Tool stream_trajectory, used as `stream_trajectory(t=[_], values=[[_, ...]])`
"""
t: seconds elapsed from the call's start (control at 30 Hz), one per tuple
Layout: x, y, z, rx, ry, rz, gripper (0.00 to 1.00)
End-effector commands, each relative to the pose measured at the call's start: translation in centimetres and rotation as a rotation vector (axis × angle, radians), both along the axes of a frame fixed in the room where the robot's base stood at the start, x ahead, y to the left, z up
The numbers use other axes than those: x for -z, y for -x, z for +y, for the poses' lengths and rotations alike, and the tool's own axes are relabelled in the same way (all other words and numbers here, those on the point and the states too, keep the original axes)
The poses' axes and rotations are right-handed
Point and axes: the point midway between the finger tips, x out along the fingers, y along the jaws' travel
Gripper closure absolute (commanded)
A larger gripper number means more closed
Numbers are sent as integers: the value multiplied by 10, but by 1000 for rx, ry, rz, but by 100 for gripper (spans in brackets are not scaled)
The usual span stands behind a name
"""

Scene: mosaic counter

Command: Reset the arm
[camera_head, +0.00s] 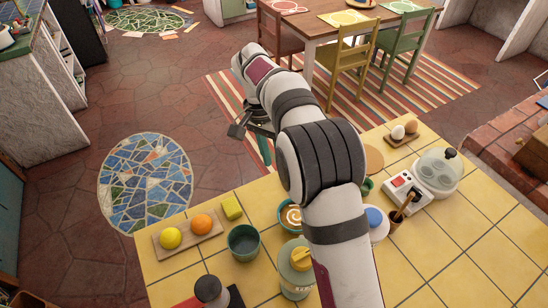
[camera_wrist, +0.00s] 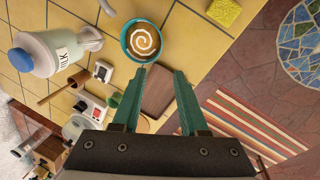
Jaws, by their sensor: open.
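My gripper (camera_wrist: 158,98) shows in the wrist view with its two green fingers spread apart and nothing between them. In the head view my gripper (camera_head: 254,133) is beyond the far edge of the yellow tiled counter (camera_head: 470,240), above the floor, at the end of my outstretched arm. It touches nothing that I can see. My arm hides part of the counter's middle.
A dining table (camera_head: 318,22) with chairs stands beyond.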

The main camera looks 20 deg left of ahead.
Motion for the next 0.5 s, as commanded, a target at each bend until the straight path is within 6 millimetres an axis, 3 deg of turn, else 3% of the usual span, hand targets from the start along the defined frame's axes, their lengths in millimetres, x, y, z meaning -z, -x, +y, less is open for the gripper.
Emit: stream_trajectory(t=[0.33, 0.43, 0.5], values=[[-3, 1, -4, 3, -6, 0, 57], [-30, 13, -36, 14, -40, 9, 57], [-58, 38, -76, 26, -88, 16, 57]])
